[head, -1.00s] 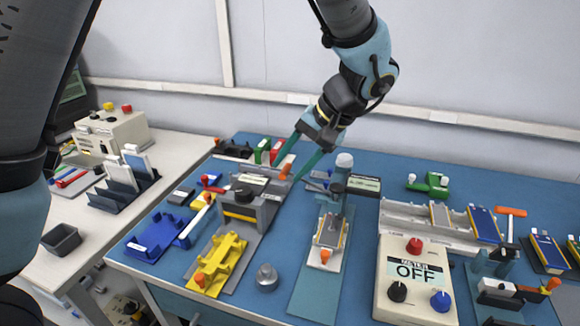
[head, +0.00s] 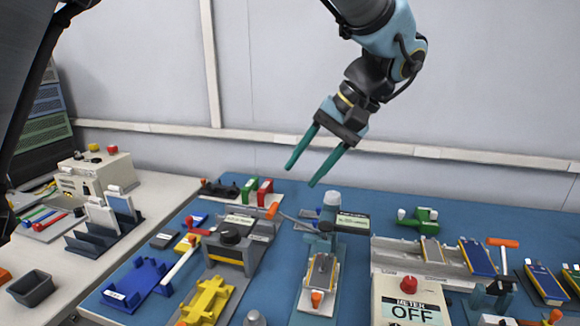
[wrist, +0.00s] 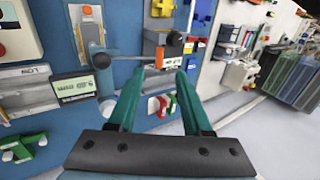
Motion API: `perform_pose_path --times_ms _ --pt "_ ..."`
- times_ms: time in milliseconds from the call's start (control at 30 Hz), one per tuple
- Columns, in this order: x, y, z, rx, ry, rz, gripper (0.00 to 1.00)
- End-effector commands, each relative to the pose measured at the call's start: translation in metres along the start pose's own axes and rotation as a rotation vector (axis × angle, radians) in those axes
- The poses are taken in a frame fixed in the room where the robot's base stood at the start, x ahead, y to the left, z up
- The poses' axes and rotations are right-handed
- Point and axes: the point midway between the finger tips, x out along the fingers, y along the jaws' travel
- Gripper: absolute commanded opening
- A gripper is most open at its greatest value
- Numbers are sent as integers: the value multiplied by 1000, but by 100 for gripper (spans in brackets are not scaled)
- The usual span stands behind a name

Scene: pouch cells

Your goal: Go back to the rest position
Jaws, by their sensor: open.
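My gripper (head: 302,176) is open, with two green fingers spread apart and nothing between them. In the head view it hangs in the air above the back of the blue bench (head: 340,190), clear of the tools below. In the wrist view the gripper (wrist: 153,82) points over the bench, and no object lies between its fingertips. The pouch cell station (head: 322,270) with an orange knob stands below it.
A meter box (head: 402,295) reading OFF stands at front right. A grey press (head: 235,245), a yellow fixture (head: 208,300) and a blue holder (head: 135,282) are at left. A rack (head: 92,245) with pouches stands on the white side table. The air around my arm is free.

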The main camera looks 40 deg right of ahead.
Motion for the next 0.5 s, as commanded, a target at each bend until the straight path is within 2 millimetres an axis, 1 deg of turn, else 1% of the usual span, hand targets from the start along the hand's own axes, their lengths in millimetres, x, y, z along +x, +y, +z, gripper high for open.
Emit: perform_pose_path --times_ms 233,333,367,433,467,500 --pt "1 0 0 0 -1 0 50" --pt "8 -8 -1 -10 -12 10 50" --pt "14 -13 -1 -15 -19 17 50" --pt "32 -30 -1 -34 -45 45 50" --pt "42 -40 -1 -46 -59 61 50" --pt "57 -54 1 -63 -78 85 50"
